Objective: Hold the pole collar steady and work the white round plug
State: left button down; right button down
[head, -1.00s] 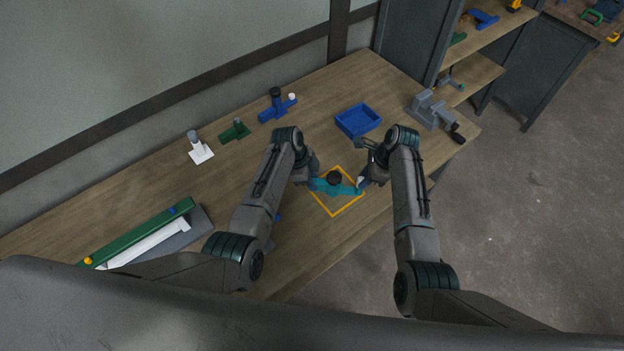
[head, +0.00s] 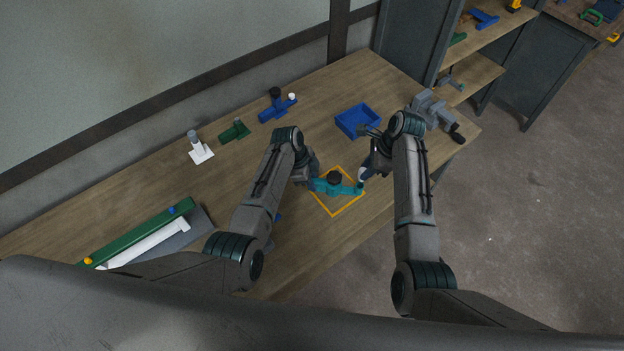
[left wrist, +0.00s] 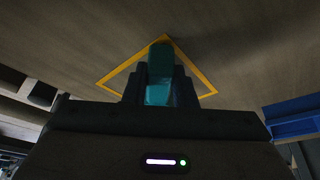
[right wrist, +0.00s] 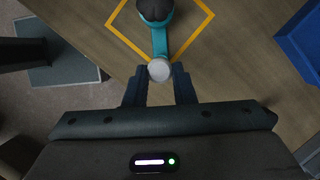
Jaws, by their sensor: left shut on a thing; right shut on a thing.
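The teal pole collar (head: 345,188) with a black knob (head: 334,177) on top lies inside the yellow square on the bench. My left gripper (head: 314,182) is shut on its left end; the left wrist view shows the teal end (left wrist: 160,72) between the fingers. The white round plug (head: 361,174) is at the collar's right end, in my right gripper (head: 366,172). In the right wrist view the plug (right wrist: 159,70) sits between the fingertips and overlaps the end of the teal arm (right wrist: 160,42). I cannot tell whether plug and collar touch.
A blue tray (head: 358,121) stands behind the right gripper, and a grey vise (head: 432,110) is at the bench's right end. Blue, green and white fittings stand along the back. A green rail (head: 140,232) lies at the left. The yellow square (head: 334,214) marks the bench.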

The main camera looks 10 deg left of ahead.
pick_arm(q)
jog(key=shift+s+f, duration=0.3)
jog(key=shift+f, duration=0.05)
pick_arm(e)
jog(key=shift+r, duration=0.45)
pick_arm(q)
jog(key=c, duration=1.1)
grip_release()
jog(key=shift+w, duration=0.1)
jog(key=shift+c, duration=0.2)
jog(key=shift+o, duration=0.2)
jog(key=shift+w+r, duration=0.15)
jog(key=shift+w, duration=0.05)
pick_arm(e)
jog(key=d+r, duration=0.6)
pick_arm(q)
jog(key=v, duration=1.2)
